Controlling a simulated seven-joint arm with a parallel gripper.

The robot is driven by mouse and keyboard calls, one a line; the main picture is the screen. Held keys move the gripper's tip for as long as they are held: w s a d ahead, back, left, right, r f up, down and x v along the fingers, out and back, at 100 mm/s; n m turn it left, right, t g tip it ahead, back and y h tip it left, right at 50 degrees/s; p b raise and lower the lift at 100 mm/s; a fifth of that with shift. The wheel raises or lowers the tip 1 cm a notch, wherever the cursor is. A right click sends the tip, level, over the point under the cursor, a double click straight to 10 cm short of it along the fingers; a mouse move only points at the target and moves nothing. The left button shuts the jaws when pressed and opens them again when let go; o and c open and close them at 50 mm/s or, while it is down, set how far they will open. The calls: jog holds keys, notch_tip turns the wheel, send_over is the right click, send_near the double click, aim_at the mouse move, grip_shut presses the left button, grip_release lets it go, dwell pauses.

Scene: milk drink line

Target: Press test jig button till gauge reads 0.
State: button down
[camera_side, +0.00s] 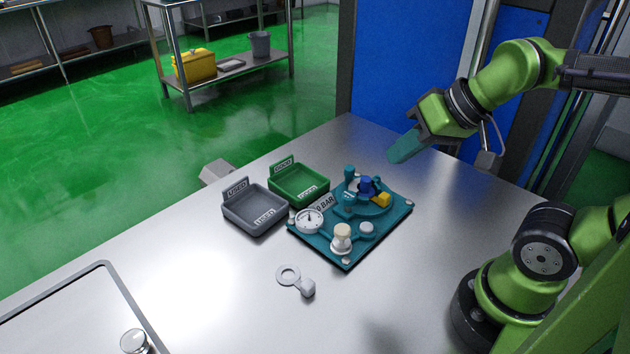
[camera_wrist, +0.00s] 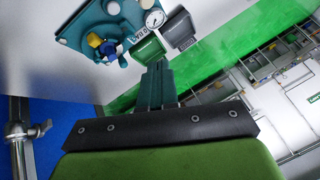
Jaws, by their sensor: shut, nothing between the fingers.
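The teal test jig (camera_side: 385,223) lies on the table. A white round gauge (camera_side: 309,221) stands at its left corner beside a "0 BAR" plate; the needle is too small to read. A cream knob (camera_side: 342,236) and a pale round button-like cap (camera_side: 366,228) sit at its front; I cannot tell which is the button. Blue (camera_side: 367,187) and yellow (camera_side: 381,199) parts sit at its back. My gripper (camera_side: 392,157) is shut and empty, above and behind the jig, apart from it. In the wrist view the jig (camera_wrist: 72,38) and gauge (camera_wrist: 154,18) show beyond my fingers (camera_wrist: 155,68).
A green tray (camera_side: 323,194) and a grey tray (camera_side: 231,215) stand left of the jig. A grey ring-ended piece (camera_side: 288,274) lies in front. A silver knob (camera_side: 134,341) stands at the front left. The table between is clear.

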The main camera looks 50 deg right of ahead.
dwell(0.4)
jog(key=m+g+y, duration=0.4)
jog(key=m+y, duration=0.3)
jog(key=m, duration=0.2)
send_over(371, 225)
jog(key=shift+f, duration=5.2)
jog(key=shift+f, duration=0.1)
jog(key=shift+f, duration=4.35)
